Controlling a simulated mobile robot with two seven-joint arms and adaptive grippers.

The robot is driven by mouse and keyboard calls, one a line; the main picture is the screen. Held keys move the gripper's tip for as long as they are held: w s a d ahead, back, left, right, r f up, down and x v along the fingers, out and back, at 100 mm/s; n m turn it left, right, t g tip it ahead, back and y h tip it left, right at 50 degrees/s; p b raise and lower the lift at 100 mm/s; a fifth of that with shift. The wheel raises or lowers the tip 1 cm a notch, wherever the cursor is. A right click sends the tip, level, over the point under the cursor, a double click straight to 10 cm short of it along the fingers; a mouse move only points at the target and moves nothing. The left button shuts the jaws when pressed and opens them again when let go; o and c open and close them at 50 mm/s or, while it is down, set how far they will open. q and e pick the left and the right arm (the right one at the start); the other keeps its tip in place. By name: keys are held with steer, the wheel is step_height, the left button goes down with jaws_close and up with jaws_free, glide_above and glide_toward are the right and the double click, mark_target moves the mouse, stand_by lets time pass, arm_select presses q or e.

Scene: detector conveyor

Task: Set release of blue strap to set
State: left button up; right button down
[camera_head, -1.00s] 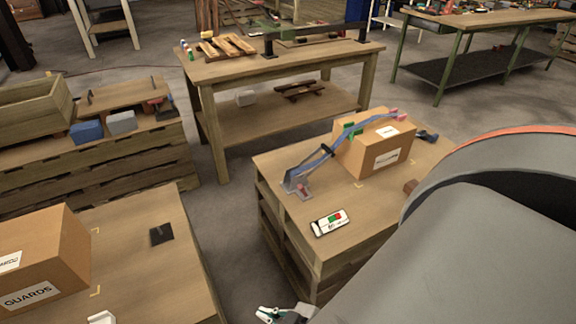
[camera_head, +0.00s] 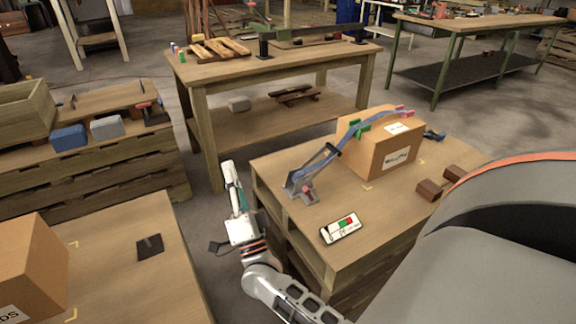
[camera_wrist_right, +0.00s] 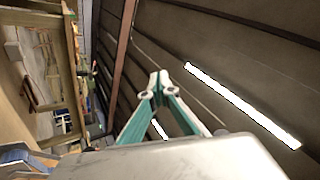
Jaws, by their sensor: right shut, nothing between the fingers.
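The blue strap (camera_head: 373,128) runs over a cardboard box (camera_head: 372,157) on the wooden pallet table. Its near end goes down to a grey metal buckle (camera_head: 297,183) with a red part (camera_head: 307,191), which could be the release; its setting cannot be read. Green and pink corner pieces sit under the strap on the box's top edges. My right gripper (camera_head: 229,172) is raised in the gap left of this table, apart from the strap, shut and empty. The right wrist view shows its closed teal fingers (camera_wrist_right: 157,82) pointing towards the ceiling. My left gripper is in neither view.
A small white panel with green and red patches (camera_head: 340,228) lies near the table's front edge. Brown blocks (camera_head: 430,190) lie right of the box. Another table with a box (camera_head: 28,268) and a black plate (camera_head: 149,246) stands at left; a workbench (camera_head: 283,62) stands behind.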

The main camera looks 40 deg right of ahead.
steer(key=d+f+m+g+h+b, duration=0.3)
steer(key=d+m+g+h, duration=0.4)
steer(key=m+g, duration=0.55)
steer(key=d+f+m+g+h+b, duration=0.4)
steer(key=d+m+g+h, duration=0.4)
steer(key=m, duration=0.8)
arm_select(q)
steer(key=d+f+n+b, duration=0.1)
steer(key=b, duration=0.1)
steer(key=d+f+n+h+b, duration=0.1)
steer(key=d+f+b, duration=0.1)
steer(key=b, duration=0.1)
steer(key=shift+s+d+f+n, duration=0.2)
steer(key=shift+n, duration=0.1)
arm_select(e)
steer(key=w+a+f+m+g+y, duration=0.2)
steer(key=f+m+g+y, duration=0.1)
steer(key=f+m+y, duration=0.2)
steer(key=w+a+f+m+g+y, duration=0.1)
steer(key=f+m+g+y, duration=0.3)
steer(key=f, duration=0.6)
steer(key=shift+w+a+f+m+y, duration=0.15)
steer(key=shift+w+a+m+y, duration=0.3)
steer(key=shift+m+y, duration=0.55)
steer(key=shift+s, duration=0.15)
